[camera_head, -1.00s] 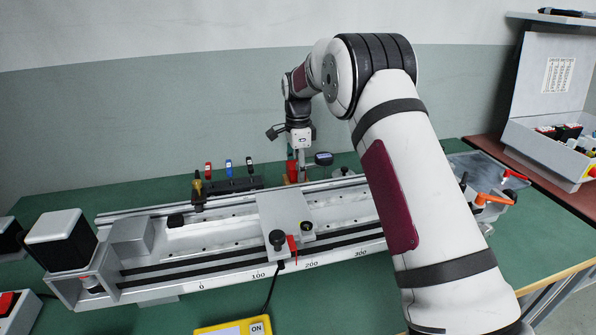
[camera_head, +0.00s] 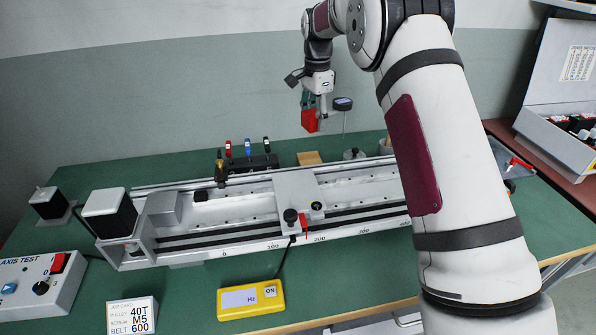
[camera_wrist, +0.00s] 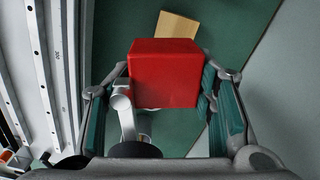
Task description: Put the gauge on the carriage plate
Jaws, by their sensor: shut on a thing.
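My gripper (camera_head: 314,101) is shut on the gauge, which has a red block base (camera_head: 310,122) and a dark round dial on a thin arm (camera_head: 343,104). The gripper holds it in the air above and behind the rail. In the wrist view the red block (camera_wrist: 166,74) sits between the two finger pads; a grey arm and a dark round part show just below it. The carriage plate (camera_head: 294,186) is a pale metal plate on the rail, in front of and below the gauge. It carries a black knob and a small round level near its front edge.
A wooden block (camera_head: 308,158) lies on the green table behind the rail. A black rack (camera_head: 250,163) with coloured tools stands left of it. A motor box (camera_head: 109,213) sits at the rail's left end. A yellow meter (camera_head: 250,298) lies in front, with a cable to the carriage.

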